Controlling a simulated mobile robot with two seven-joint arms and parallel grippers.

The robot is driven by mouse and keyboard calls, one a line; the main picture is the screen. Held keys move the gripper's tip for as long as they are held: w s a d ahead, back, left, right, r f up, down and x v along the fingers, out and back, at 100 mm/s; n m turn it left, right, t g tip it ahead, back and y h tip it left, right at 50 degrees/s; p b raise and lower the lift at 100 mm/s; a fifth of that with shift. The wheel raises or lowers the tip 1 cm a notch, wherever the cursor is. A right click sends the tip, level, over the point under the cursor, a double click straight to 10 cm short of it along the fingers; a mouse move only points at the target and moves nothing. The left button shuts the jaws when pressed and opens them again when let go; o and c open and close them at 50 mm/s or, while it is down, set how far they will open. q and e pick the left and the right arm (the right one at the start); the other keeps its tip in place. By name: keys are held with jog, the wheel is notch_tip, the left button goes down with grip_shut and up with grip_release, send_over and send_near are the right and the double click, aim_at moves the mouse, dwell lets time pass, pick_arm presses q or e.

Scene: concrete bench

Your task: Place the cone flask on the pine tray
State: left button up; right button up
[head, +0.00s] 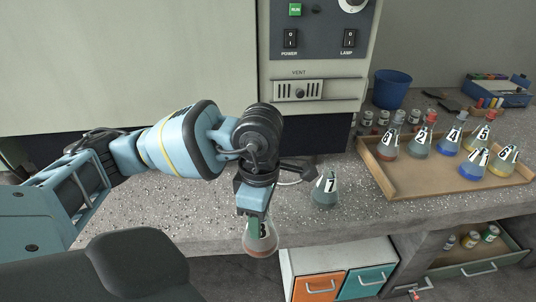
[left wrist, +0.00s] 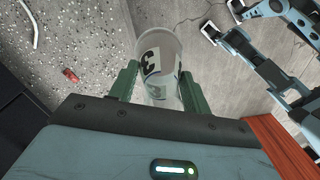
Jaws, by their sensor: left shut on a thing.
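My left gripper (head: 255,212) is shut on a cone flask (head: 261,241) with reddish liquid low in it. The flask shows in front of the bench's front edge in the head view, its neck hidden by the gripper. In the left wrist view the flask (left wrist: 160,62) stands between the green fingers (left wrist: 153,82), with a dark 3 on a white label. The pine tray (head: 397,184) lies on the bench to the right and holds several numbered flasks with red, blue, yellow and greyish contents. Another flask (head: 325,190), marked 7, stands on the bench between my gripper and the tray. My right gripper is not seen.
A blue cup (head: 391,89) and several small jars stand behind the tray. A blue box (head: 497,91) is at the far right. A grey cabinet with switches (head: 318,45) rises behind the bench. The tray's front left is bare.

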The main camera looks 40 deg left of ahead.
pick_arm(q)
jog(key=m, duration=0.1)
jog(key=d+m, duration=0.1)
jog(key=m, duration=0.1)
jog(key=w+d+m, duration=0.1)
jog(key=m, duration=0.1)
jog(key=shift+r, duration=0.15)
jog(key=w+d+r+m, duration=0.1)
jog(key=w+d+m, duration=0.2)
jog(key=m, duration=1.5)
jog(key=shift+d+m+y, duration=0.3)
jog(key=shift+d, duration=0.9)
